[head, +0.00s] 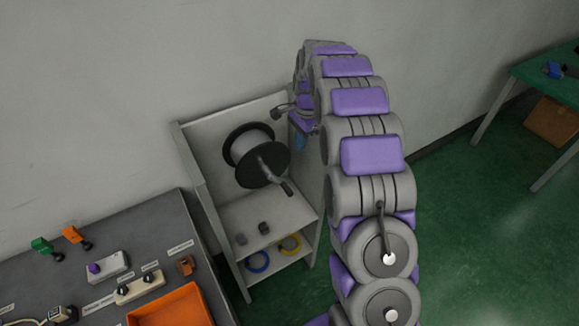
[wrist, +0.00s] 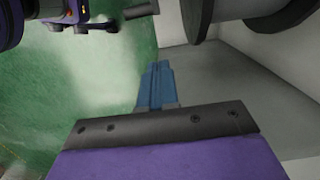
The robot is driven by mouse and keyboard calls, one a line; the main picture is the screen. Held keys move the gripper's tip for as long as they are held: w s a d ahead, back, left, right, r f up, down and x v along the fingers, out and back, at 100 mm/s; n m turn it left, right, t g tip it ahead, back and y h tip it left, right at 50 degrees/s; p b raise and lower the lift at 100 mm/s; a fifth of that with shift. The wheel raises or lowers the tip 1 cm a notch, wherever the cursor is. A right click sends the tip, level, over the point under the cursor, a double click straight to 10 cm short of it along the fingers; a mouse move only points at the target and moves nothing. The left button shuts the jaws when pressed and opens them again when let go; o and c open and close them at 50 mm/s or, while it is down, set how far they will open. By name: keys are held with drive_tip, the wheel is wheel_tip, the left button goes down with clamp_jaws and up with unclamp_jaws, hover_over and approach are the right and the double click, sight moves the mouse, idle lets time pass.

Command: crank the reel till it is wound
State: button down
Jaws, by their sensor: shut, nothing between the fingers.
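The reel (head: 249,152) has black flanges and a pale drum, and it sits in the upper part of an open grey cabinet. Its grey crank (head: 272,176) sticks out from the front flange, with the handle pointing down and right. My gripper (head: 300,142) is to the right of the reel, by the cabinet's right side, apart from the crank. In the wrist view the blue fingers (wrist: 157,85) are together with nothing between them. Part of the reel (wrist: 270,14) shows at the top right there. A grey cylinder at the top of that view may be the crank's grip; I cannot tell.
The cabinet's lower shelf (head: 250,222) holds small dark blocks, with blue and yellow rings beneath. A dark bench (head: 115,237) at the left carries levers, switches and an orange tray (head: 172,308). A green table (head: 553,75) stands far right. Green floor is open at the right.

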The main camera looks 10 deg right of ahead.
drive_tip(key=b, duration=0.2)
approach(283, 180)
drive_tip(key=w+d+f, duration=0.1)
drive_tip(key=d+f, duration=0.3)
drive_tip(key=f, duration=0.1)
drive_tip(key=a+f, duration=0.1)
drive_tip(key=a, duration=0.1)
drive_tip(key=a+f, duration=0.1)
drive_tip(key=shift+s+a+f+b, duration=0.1)
drive_tip(key=shift+s+f+b, duration=0.2)
drive_tip(key=shift+b, duration=0.1)
drive_tip(key=shift+p, duration=0.3)
drive_tip(key=f+y+p, duration=0.1)
drive_tip(key=p, duration=0.1)
drive_tip(key=a+f+y+p, duration=0.1)
drive_tip(key=p, duration=0.1)
drive_tip(key=a+f+g+y+p, duration=0.1)
drive_tip(key=p, duration=0.1)
drive_tip(key=shift+s+f, duration=0.1)
drive_tip(key=shift+s, duration=0.25)
drive_tip(key=shift+s+a+f+y+p, duration=0.2)
drive_tip(key=shift+a+f+p, duration=0.2)
drive_tip(key=shift+a, duration=0.15)
drive_tip(key=shift+s+a+f+y+p, duration=0.1)
drive_tip(key=shift+a+f+y+p, duration=0.2)
drive_tip(key=shift+a, duration=0.2)
